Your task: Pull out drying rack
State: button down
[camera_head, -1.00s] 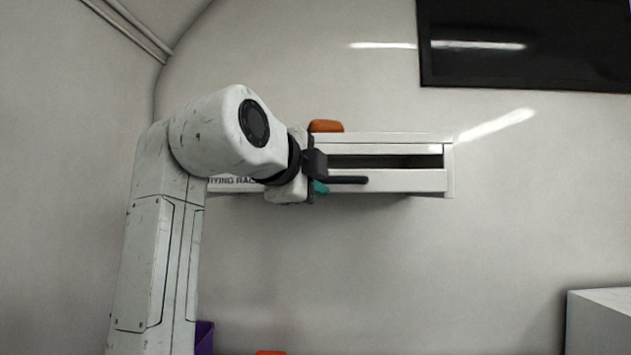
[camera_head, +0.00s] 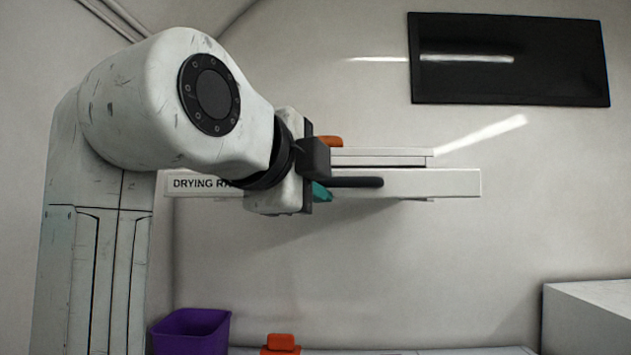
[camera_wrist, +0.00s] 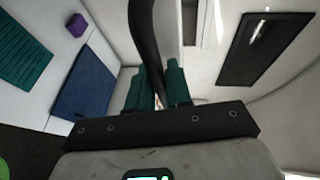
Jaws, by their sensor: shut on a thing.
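The white drying rack (camera_head: 430,183) is on the back wall in the head view, its front panel standing out from the housing behind it. Its label reads "DRYING RA…", the rest hidden by my arm. A black bar handle (camera_head: 357,182) runs along its front; in the wrist view the handle (camera_wrist: 146,40) passes between the teal fingers. My gripper (camera_head: 321,190) is shut on this handle, and its teal fingertips also show in the wrist view (camera_wrist: 161,88).
An orange object (camera_head: 329,141) sits on top of the rack housing. A black screen (camera_head: 508,60) hangs at upper right. Below are a purple bin (camera_head: 192,331), an orange-red item (camera_head: 281,343) and a white box or counter (camera_head: 590,315) at right. Space below the rack front is open.

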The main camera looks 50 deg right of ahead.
jog(key=shift+s+a, duration=0.35)
jog(key=shift+a, duration=0.1)
jog(key=c, duration=1.1)
grip_release()
jog(key=shift+a, duration=0.1)
jog(key=v, duration=1)
jog(key=shift+s+a, duration=0.1)
jog(key=shift+a, duration=0.2)
